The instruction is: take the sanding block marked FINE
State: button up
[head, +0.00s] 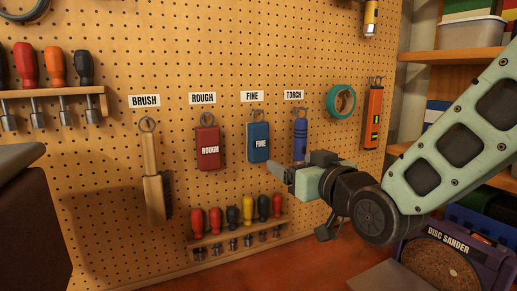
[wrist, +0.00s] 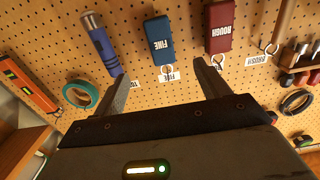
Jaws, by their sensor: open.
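The blue sanding block marked FINE (head: 258,142) hangs by a ring on the pegboard under a FINE label (head: 252,96). The same FINE block shows upside down in the wrist view (wrist: 158,41), ahead of my jaws and between their directions. A red block marked ROUGH (head: 208,147) hangs to its left; it also shows in the wrist view (wrist: 219,27). My gripper (head: 279,170) is in front of the board, just below and right of the FINE block in the head view. In the wrist view its fingers (wrist: 164,88) are spread apart with nothing between them.
A blue torch (head: 300,137) hangs right of FINE, near my gripper. A brush (head: 152,180) hangs at left. A rack of screwdrivers (head: 238,238) sits below. Green tape (head: 341,102) and an orange level (head: 373,117) hang at right. A disc sander (head: 440,262) stands lower right.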

jog(key=p, duration=0.5)
send_near(261, 142)
jog(key=x, duration=0.5)
jog(key=shift+w+f, duration=0.1)
jog(key=shift+w+a+f, duration=0.1)
jog(key=shift+w+a, duration=0.2)
jog(key=shift+w, duration=0.25)
jog(key=p+x, duration=0.4)
jog(key=shift+w+a+r, duration=0.1)
jog(key=shift+w+r, duration=0.05)
jog(key=shift+r, duration=0.1)
jog(key=shift+w+a+f, duration=0.1)
jog(key=shift+w+a, duration=0.05)
jog(key=shift+w, duration=0.2)
jog(key=c, duration=1.1)
